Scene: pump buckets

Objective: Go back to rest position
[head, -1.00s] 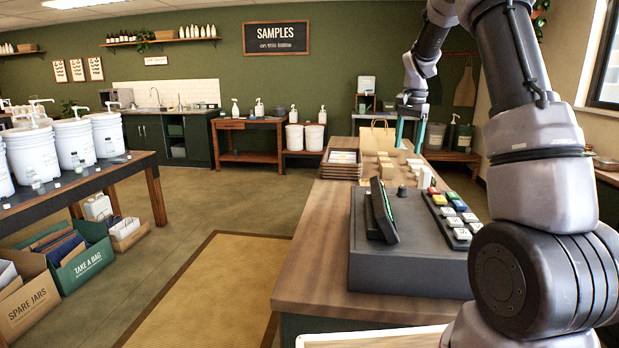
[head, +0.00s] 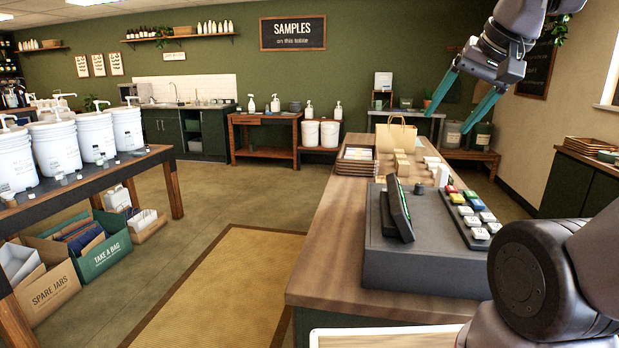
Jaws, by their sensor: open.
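My gripper (head: 462,108) is in the upper right of the head view. Its two teal fingers are spread wide apart with nothing between them. It hangs in the air above the right side of the counter (head: 330,275), clear of everything on it. My arm comes in from the right edge, and its upper links are partly out of the frame.
A register (head: 425,262) with coloured buttons stands on the counter's near part. Behind it are stacked trays (head: 356,160) and a paper bag (head: 396,135). White pump buckets (head: 55,147) stand on a table at left. The floor (head: 262,195) between is open.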

